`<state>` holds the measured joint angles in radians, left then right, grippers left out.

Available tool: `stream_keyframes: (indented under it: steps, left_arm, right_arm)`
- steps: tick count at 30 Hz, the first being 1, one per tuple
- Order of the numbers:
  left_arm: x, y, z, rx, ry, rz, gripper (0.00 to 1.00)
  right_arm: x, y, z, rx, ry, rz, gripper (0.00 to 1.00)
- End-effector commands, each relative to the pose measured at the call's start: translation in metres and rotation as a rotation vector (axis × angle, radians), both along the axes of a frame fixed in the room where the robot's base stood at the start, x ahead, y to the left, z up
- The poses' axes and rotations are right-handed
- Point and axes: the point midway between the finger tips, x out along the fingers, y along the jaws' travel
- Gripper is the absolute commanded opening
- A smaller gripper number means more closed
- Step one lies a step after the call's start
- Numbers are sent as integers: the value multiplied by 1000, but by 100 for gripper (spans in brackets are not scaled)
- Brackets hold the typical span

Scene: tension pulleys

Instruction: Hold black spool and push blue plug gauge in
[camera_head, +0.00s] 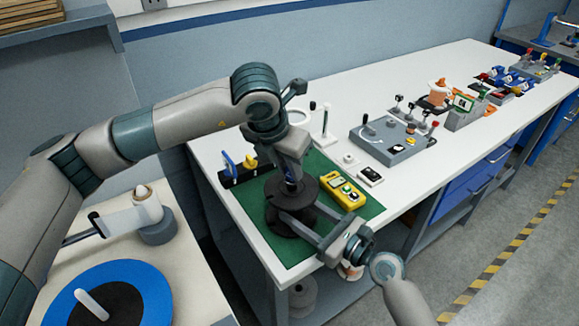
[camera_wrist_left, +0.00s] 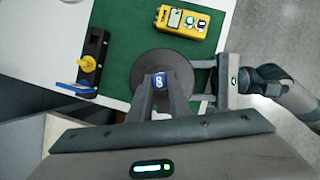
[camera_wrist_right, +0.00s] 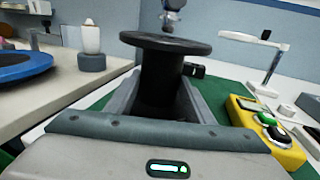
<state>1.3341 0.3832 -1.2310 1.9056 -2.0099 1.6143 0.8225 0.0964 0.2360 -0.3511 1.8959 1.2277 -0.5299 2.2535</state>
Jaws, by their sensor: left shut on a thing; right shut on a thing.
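The black spool (camera_head: 276,194) stands upright on the green mat (camera_head: 352,222) near the table's front left corner. It shows as a dark disc in the left wrist view (camera_wrist_left: 152,62) and from the side in the right wrist view (camera_wrist_right: 165,72). My right gripper (camera_head: 300,221) is shut around the spool's middle, below its upper flange. My left gripper (camera_head: 290,182) points down above the spool's centre, shut on the blue plug gauge (camera_wrist_left: 159,80). The gauge's lower end is hidden, so I cannot tell how deep it sits.
A black stand (camera_head: 240,177) with a blue and a yellow piece is left of the spool. A yellow meter (camera_head: 343,191) lies close on its right. A grey fixture (camera_head: 395,142) and other devices stand farther along the white table. A side table holds a blue disc (camera_head: 148,285).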

Motion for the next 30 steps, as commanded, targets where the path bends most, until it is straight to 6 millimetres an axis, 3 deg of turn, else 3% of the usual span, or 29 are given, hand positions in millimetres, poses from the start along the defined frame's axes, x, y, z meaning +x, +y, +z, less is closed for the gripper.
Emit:
stream_keyframes:
  steps: [19, 30]
  left_arm:
    - [0, 0, -1, 0, 0, 0, 0]
    - [0, 0, -11, 0, 1, 0, 0]
  right_arm:
    - [0, 0, 0, 0, 0, -1, 20]
    - [0, 0, 0, 0, 0, -1, 20]
